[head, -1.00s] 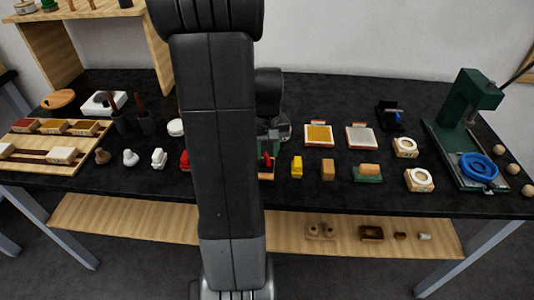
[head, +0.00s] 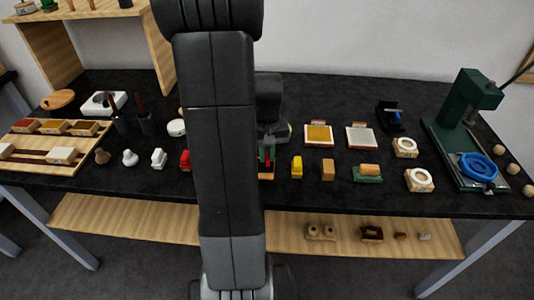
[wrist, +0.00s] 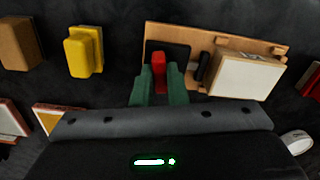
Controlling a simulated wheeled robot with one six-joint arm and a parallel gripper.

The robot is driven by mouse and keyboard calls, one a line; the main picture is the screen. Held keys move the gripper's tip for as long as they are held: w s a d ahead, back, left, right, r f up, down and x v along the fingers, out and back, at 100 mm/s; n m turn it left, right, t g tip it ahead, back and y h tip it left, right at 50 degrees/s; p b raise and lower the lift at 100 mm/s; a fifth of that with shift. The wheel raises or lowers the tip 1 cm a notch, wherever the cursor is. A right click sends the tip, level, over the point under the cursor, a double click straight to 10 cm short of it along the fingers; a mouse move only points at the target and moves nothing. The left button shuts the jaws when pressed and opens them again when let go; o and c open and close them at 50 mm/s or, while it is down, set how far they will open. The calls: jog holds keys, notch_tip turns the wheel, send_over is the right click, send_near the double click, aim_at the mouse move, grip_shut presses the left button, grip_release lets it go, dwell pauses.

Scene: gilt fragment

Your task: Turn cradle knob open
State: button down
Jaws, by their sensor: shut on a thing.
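The cradle is a wooden frame (wrist: 214,37) with a black plate and a white-faced block (wrist: 245,75) at its right in the wrist view. A red knob (wrist: 159,72) stands up at the cradle's left part. My gripper (wrist: 160,88) has green fingers, one on each side of the knob, and is shut on it. In the head view my arm hides most of the cradle. Only a strip of its wood (head: 267,177) and a bit of red beside my gripper (head: 266,155) show there.
A yellow block (wrist: 84,52) and a brown block (wrist: 18,42) stand left of the cradle in the wrist view. In the head view, a green press (head: 466,110) stands at the right, and a wooden tray (head: 40,168) lies at the left.

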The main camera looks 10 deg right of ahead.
aim_at(267, 156)
jog(key=shift+m, duration=1.4)
jog(key=c, duration=1.4)
grip_release()
jog(key=shift+c, duration=0.2)
jog(key=shift+r, duration=0.1)
notch_tip(267, 156, up, 14)
jog(key=shift+f, duration=0.25)
notch_tip(267, 156, down, 14)
jog(key=shift+r, duration=0.1)
